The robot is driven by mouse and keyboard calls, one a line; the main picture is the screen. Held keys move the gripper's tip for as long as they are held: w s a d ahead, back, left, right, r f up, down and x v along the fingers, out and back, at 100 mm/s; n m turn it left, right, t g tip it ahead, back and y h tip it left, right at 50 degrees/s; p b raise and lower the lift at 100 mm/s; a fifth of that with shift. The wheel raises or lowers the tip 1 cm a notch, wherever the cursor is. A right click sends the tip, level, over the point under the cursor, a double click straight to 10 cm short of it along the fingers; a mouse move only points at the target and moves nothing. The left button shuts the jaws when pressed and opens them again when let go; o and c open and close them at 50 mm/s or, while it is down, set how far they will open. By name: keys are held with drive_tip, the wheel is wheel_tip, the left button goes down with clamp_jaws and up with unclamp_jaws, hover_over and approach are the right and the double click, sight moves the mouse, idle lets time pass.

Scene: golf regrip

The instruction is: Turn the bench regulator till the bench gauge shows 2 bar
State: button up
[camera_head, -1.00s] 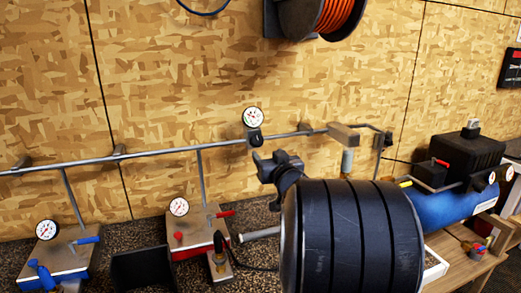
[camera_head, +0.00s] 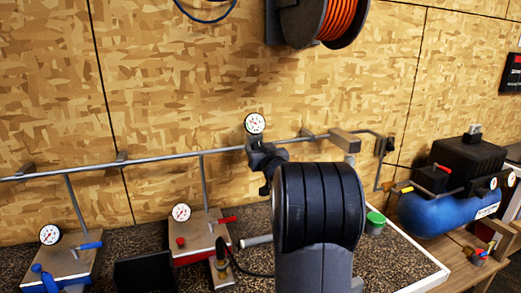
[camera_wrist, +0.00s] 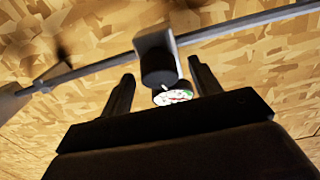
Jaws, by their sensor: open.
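The bench gauge (camera_head: 254,123) is a round white dial with a green band on the pipe along the wall. Its reading is too small to tell. It also shows upside down in the wrist view (camera_wrist: 173,94). The regulator's black round knob (camera_wrist: 158,66) sits below it. My gripper (camera_head: 262,152) is open at the regulator and hides much of it in the head view. In the wrist view, the knob appears between my two spread fingers, with a gap on each side.
The metal pipe (camera_head: 150,160) runs along the wall. A red station (camera_head: 196,240) and a blue station (camera_head: 60,266), each with its own gauge, stand on the bench at left. A green-lidded jar (camera_head: 375,222) stands right of my arm, and a blue compressor tank (camera_head: 433,213) farther right.

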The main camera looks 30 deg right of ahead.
drive_tip(key=c, duration=1)
drive_tip(key=shift+d+r+n+y+p, duration=0.2)
drive_tip(key=shift+n+y+p, duration=0.3)
drive_tip(key=shift+n+p, duration=0.7)
drive_tip(key=shift+n+y+p, duration=0.8)
drive_tip(key=shift+n, duration=0.4)
drive_tip(key=shift+f+n+y, duration=0.15)
drive_tip(key=shift+n+y, duration=0.15)
drive_tip(key=shift+n, duration=0.3)
drive_tip(key=o, duration=1)
drive_tip(key=shift+s, duration=0.15)
